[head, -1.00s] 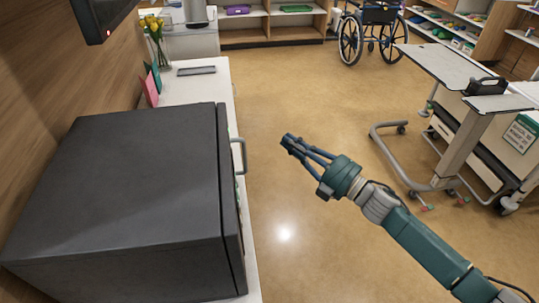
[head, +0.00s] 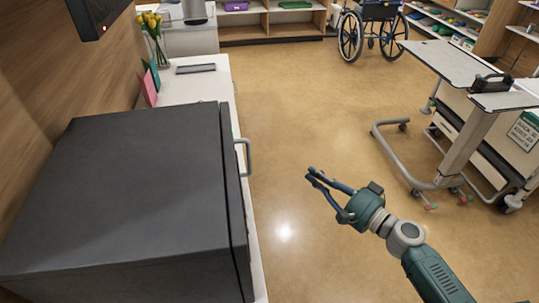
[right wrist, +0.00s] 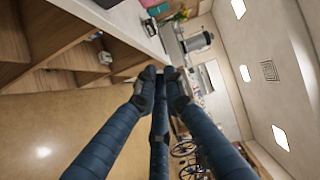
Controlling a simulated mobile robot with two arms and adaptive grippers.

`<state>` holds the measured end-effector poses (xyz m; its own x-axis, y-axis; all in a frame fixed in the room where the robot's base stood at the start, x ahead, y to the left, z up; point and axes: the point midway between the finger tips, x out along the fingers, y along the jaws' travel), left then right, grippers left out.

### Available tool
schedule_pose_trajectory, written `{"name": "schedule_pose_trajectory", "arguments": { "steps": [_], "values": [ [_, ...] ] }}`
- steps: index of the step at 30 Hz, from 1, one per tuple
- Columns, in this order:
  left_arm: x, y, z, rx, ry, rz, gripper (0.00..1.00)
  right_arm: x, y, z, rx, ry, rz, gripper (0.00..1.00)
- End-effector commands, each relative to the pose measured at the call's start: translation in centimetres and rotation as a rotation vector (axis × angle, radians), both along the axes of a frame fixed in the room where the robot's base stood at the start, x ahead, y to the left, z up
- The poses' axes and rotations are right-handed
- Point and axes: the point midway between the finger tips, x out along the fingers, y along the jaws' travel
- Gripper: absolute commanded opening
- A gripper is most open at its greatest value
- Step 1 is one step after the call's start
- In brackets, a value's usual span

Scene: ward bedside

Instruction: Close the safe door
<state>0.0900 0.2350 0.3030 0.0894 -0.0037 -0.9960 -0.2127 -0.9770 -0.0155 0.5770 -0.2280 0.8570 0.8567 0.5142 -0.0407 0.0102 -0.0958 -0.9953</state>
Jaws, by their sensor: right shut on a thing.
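The dark grey safe (head: 130,195) stands on the white counter at the left in the head view. Its door (head: 238,205) is the dark slab along the safe's right side, lying flat against the body or nearly so; a thin dark seam shows between them, and I cannot tell whether it is latched. The grey bar handle (head: 247,157) sticks out from the door to the right. My right gripper (head: 315,178) is over the open floor, right of the handle and clear of it. In the right wrist view its fingertips (right wrist: 163,76) are together, with no object distinguishable between them.
The white counter (head: 205,88) bears a flat grey tablet-like item (head: 195,69), cards and a vase of yellow tulips (head: 153,30). An overbed table (head: 450,63) stands at the right and a wheelchair (head: 372,30) at the back. The floor between is clear.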

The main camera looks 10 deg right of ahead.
Motion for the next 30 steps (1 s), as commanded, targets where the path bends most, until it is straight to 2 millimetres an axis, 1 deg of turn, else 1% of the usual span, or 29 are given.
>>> {"name": "schedule_pose_trajectory", "arguments": {
  "steps": [3,7,11,21,22,25,30],
  "values": [
    [0.0,0.0,0.0,0.0,0.0,0.0,0.84,-0.5,-0.1,0.8,0.081,0.01,0.007,0.0],
    [0.0,0.0,0.2,0.0,0.0,0.0,0.84,0.0,0.3,1.1,0.101,0.011,0.009,0.0],
    [0.0,0.0,0.7,0.0,-0.001,0.0,0.84,1.8,1.3,1.3,0.099,0.009,0.01,0.0],
    [0.1,0.0,1.2,0.0,-0.001,0.0,0.84,8.0,5.1,1.1,0.097,0.009,0.01,0.0],
    [0.1,0.0,1.4,0.0,-0.001,0.0,0.84,8.3,5.5,1.2,0.097,0.01,0.01,0.0],
    [0.1,0.0,2.0,0.0,-0.002,0.0,0.84,8.4,7.2,1.2,0.098,0.012,0.011,0.0],
    [0.1,0.0,2.2,0.0,-0.002,0.0,0.84,8.7,8.6,1.0,0.097,0.013,0.009,0.0]
  ]
}}
